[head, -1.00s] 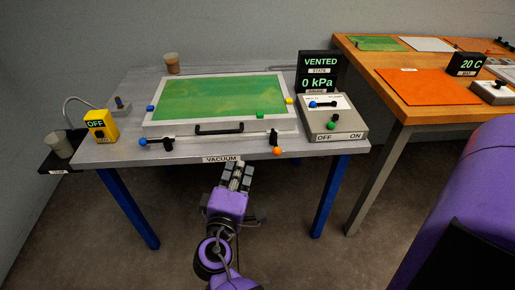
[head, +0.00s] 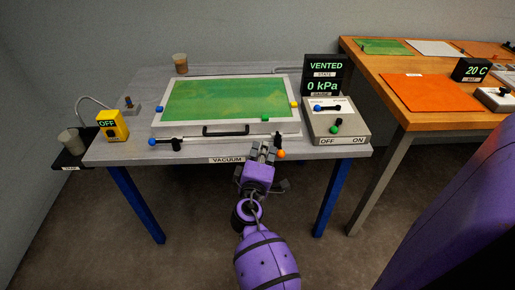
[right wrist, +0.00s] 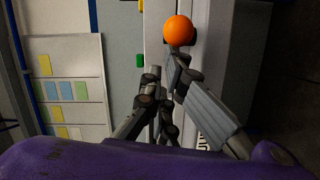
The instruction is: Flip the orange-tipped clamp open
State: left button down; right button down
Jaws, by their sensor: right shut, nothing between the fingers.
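The orange-tipped clamp (head: 281,153) sits at the front right of the framed lid (head: 222,100) on the vacuum table. Its orange ball (right wrist: 178,30) shows large in the right wrist view, just beyond my fingertips. My right gripper (head: 264,150) is at the table's front edge, just left of the orange ball. In the right wrist view my right gripper (right wrist: 167,70) is shut and empty, its tips close to the ball; I cannot tell whether they touch it. The clamp's base is partly hidden by the gripper. My left gripper is not in view.
A blue-tipped clamp (head: 166,143) is at the lid's front left, and a black handle (head: 226,130) is at its front middle. A switch box (head: 336,122) and a gauge display (head: 324,76) stand at the right. A yellow OFF box (head: 112,126) stands left.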

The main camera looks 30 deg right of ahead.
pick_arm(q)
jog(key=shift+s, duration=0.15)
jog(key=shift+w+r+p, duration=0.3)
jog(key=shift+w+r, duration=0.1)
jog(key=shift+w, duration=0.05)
pick_arm(e)
jog(key=shift+s+d+n+t+y, duration=0.15)
jog(key=shift+s+n+t+y, duration=0.15)
jog(key=shift+n+t+y, duration=0.15)
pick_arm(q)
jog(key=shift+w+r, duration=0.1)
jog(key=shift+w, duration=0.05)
pick_arm(e)
jog(key=shift+s, duration=0.1)
